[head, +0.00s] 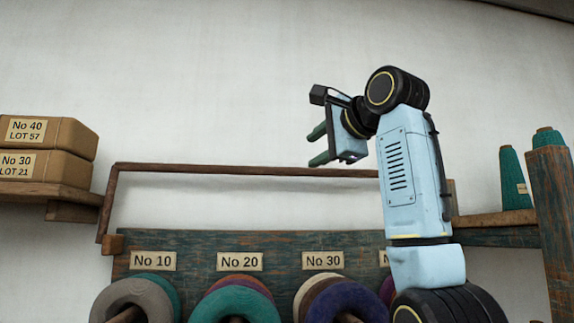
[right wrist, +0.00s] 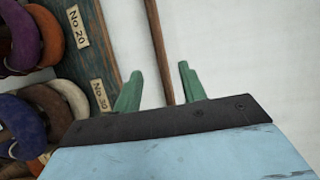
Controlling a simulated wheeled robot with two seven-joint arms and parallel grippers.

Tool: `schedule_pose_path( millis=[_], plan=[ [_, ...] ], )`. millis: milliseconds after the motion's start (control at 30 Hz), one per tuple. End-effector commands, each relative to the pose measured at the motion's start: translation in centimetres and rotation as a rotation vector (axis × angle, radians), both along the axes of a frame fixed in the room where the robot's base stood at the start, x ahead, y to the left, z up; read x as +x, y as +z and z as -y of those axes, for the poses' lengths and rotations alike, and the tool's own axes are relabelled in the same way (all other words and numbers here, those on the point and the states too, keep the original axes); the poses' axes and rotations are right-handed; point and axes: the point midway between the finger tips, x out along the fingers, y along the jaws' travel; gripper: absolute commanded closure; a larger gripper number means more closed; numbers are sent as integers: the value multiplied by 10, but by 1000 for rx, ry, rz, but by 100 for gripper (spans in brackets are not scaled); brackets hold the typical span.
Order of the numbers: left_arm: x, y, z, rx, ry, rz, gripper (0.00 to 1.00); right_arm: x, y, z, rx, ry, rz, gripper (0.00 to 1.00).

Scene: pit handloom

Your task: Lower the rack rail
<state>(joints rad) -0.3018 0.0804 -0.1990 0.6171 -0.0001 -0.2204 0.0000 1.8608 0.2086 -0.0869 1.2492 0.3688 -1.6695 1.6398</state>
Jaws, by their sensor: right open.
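The rack rail (head: 240,170) is a dark wooden bar held raised across the pale wall. Its left side arm slopes down to the rack board. My right gripper (head: 317,146) is open and empty, with green fingers, just above the rail right of its middle in the head view. In the right wrist view, the rail (right wrist: 158,45) runs between the two spread fingertips (right wrist: 160,71). I cannot tell its exact depth from them. My right arm hides the rail's right part in the head view. My left gripper is not in view.
Below the rail, a worn blue-green board (head: 200,243) carries number labels and pegs with yarn rings (head: 235,300). Boxes (head: 45,135) stand on a left shelf. Green cones (head: 512,175) stand at right. The wall above is clear.

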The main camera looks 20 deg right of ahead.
Motion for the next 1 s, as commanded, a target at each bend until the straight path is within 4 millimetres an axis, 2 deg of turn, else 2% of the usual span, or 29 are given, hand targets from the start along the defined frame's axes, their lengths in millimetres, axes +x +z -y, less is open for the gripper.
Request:
schedule_pose_path(
  millis=[67,167,300,500,700,933,1000],
  plan=[
    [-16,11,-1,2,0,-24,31,19,-1,-3,0,0,-9,59],
    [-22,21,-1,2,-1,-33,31,40,-4,-6,0,0,-10,59],
    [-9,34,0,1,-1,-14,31,68,-7,-10,0,1,-8,59],
    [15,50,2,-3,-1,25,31,96,-12,-14,-1,1,-6,59],
    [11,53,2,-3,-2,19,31,107,-15,-16,0,1,-2,59],
    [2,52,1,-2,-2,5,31,107,-16,-16,0,1,-2,59],
    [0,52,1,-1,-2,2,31,107,-16,-16,0,1,-2,65]
  ],
)
